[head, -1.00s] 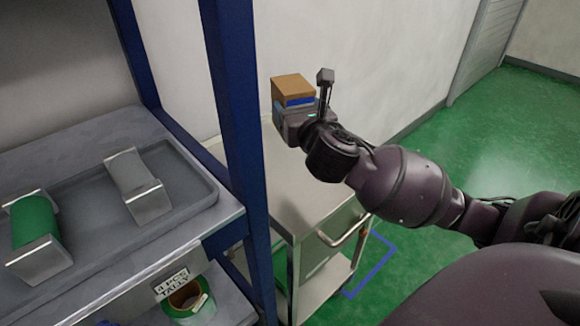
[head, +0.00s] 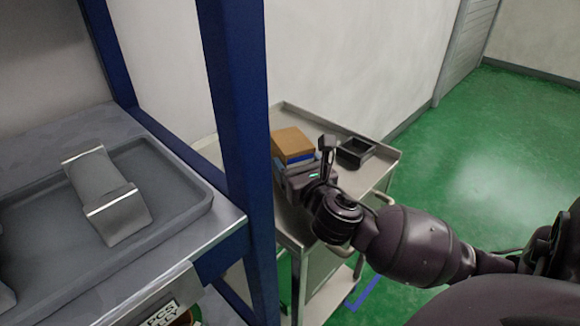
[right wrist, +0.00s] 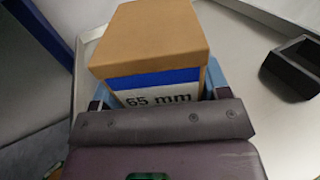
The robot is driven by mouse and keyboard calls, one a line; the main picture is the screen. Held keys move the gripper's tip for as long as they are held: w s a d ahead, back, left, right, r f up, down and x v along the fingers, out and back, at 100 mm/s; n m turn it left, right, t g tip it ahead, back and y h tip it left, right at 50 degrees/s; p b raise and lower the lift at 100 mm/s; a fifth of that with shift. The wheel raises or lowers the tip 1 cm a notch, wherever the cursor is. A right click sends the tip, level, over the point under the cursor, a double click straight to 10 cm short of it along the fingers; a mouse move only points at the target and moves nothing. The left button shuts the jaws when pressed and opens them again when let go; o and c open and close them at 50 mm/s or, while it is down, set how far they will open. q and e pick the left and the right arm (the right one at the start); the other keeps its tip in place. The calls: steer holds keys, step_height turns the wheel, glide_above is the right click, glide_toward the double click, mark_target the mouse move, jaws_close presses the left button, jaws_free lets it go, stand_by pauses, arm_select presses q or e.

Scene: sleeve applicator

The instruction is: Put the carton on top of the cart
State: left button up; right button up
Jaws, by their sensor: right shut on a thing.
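The carton (head: 292,142) is a brown box with a blue band, and its "65 mm" label shows in the right wrist view (right wrist: 150,50). My right gripper (head: 295,168) is shut on it, with a finger at each side of the carton in the right wrist view (right wrist: 160,92). The carton is over the top of the grey metal cart (head: 373,188), toward its left part. I cannot tell whether its underside touches the cart top. My left gripper is not in view.
A small black open bin (head: 355,152) sits on the cart top, right of the carton. A blue rack post (head: 238,150) stands in front of the cart's left side. A grey tray (head: 172,225) with a metal holder (head: 107,190) lies on the shelf at left.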

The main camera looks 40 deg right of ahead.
steer(key=shift+r, duration=0.1)
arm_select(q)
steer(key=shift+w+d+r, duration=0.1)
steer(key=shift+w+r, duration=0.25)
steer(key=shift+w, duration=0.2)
arm_select(e)
steer(key=o, duration=0.8)
steer(key=shift+f, duration=0.2)
steer(key=shift+c, duration=0.2)
steer(key=o, duration=0.3)
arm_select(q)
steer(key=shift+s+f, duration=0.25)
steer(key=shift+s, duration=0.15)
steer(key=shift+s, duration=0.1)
